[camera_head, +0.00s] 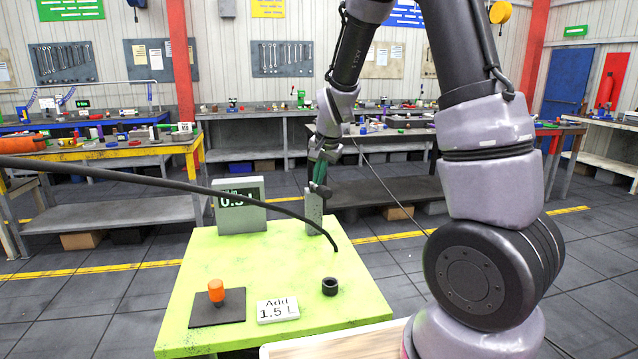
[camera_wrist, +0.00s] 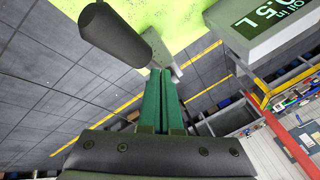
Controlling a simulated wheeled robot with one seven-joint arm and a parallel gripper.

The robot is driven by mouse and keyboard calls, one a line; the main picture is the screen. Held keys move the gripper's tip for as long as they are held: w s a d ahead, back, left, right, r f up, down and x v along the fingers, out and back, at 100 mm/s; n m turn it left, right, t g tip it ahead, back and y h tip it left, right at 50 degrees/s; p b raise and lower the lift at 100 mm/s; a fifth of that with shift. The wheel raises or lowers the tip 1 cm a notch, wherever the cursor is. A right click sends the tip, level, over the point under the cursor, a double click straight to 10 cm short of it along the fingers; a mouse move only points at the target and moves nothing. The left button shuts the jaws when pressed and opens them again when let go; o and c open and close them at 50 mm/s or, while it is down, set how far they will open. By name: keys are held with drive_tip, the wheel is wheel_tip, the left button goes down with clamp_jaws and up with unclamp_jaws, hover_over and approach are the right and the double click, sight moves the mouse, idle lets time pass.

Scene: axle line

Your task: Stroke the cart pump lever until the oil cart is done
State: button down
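The pump stand is a grey upright plate (camera_head: 313,212) at the far edge of the lime-green cart top (camera_head: 260,256). My gripper (camera_head: 319,178) is just above it, its green fingers pointing down. In the wrist view the fingers (camera_wrist: 160,75) lie side by side with nothing visible between them. A dark cylindrical grip (camera_wrist: 115,35), which looks like the lever handle, is left of the fingertips, apart from them in the picture. A grey display (camera_head: 240,205) beside the plate reads about 0.5 L; it also shows in the wrist view (camera_wrist: 262,28).
A white card (camera_head: 278,309) reads "Add 1.5 L". An orange knob (camera_head: 216,290) stands on a dark pad (camera_head: 218,310), and a black cup-like fitting (camera_head: 330,287) is to the right. A dark curved hose or bar (camera_head: 200,187) crosses the foreground. Workbenches line the back.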

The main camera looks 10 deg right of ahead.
drive_tip(key=shift+s+f, duration=0.25)
drive_tip(key=shift+f, duration=0.4)
drive_tip(key=shift+s+f, duration=0.2)
drive_tip(key=shift+f, duration=0.45)
idle(1.0)
drive_tip(key=shift+r, duration=0.1)
drive_tip(key=shift+w+r, duration=0.3)
drive_tip(key=shift+r, duration=0.5)
drive_tip(key=shift+w+r, duration=0.3)
drive_tip(key=shift+r, duration=0.55)
drive_tip(key=shift+w+r, duration=0.3)
drive_tip(key=shift+r, duration=0.5)
drive_tip(key=shift+w+r, duration=0.25)
drive_tip(key=shift+r, duration=0.55)
drive_tip(key=shift+w+r, duration=0.3)
drive_tip(key=shift+r, duration=0.5)
drive_tip(key=shift+w+r, duration=0.25)
drive_tip(key=shift+r, duration=0.55)
idle(0.8)
